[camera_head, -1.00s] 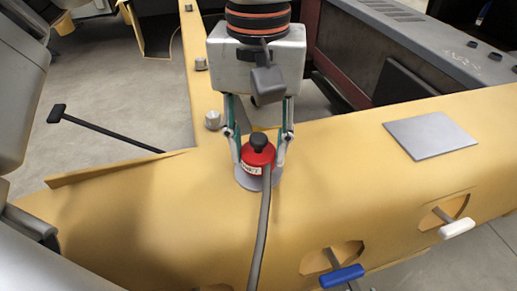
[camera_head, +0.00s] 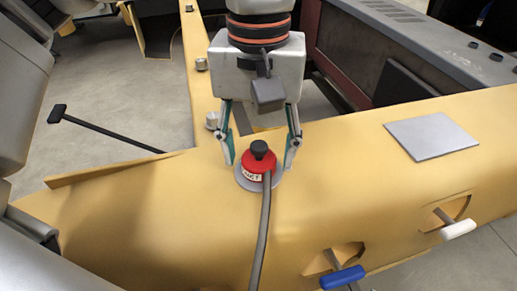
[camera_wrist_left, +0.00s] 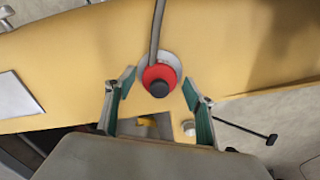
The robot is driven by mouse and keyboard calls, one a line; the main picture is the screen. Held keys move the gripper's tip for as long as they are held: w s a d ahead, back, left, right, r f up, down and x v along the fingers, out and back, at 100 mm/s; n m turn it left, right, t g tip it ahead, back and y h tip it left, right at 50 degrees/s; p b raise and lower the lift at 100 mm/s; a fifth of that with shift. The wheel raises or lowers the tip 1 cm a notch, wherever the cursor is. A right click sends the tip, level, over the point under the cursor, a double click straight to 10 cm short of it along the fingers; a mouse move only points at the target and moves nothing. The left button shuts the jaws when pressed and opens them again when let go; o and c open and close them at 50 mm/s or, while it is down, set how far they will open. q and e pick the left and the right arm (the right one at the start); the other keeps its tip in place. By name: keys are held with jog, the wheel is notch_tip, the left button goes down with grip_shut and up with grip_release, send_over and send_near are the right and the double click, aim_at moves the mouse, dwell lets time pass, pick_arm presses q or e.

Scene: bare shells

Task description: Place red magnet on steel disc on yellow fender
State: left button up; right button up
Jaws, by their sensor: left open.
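The red magnet (camera_head: 257,161) with a black knob and a grey cable sits on the round steel disc (camera_head: 246,183) on the yellow fender (camera_head: 360,180). The disc's grey rim shows around the magnet. In the left wrist view the magnet (camera_wrist_left: 160,77) lies beyond the fingertips, with the disc (camera_wrist_left: 172,60) under it. My left gripper (camera_head: 259,163) is open, its fingers apart on both sides and just behind the magnet, clear of it. In the left wrist view the gripper (camera_wrist_left: 158,85) holds nothing. My right gripper is not in view.
A square grey plate (camera_head: 431,136) lies on the fender at right. Blue (camera_head: 342,277) and white (camera_head: 458,228) handles stick out of cutouts in the front side. A black-ended lever (camera_head: 100,130) stands at left. The cable (camera_head: 261,235) runs over the front edge.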

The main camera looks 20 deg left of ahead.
aim_at(259, 146)
pick_arm(q)
notch_tip(259, 146, up, 11)
jog(key=shift+f+p, duration=0.15)
jog(key=shift+p, duration=0.55)
jog(key=shift+r, duration=0.55)
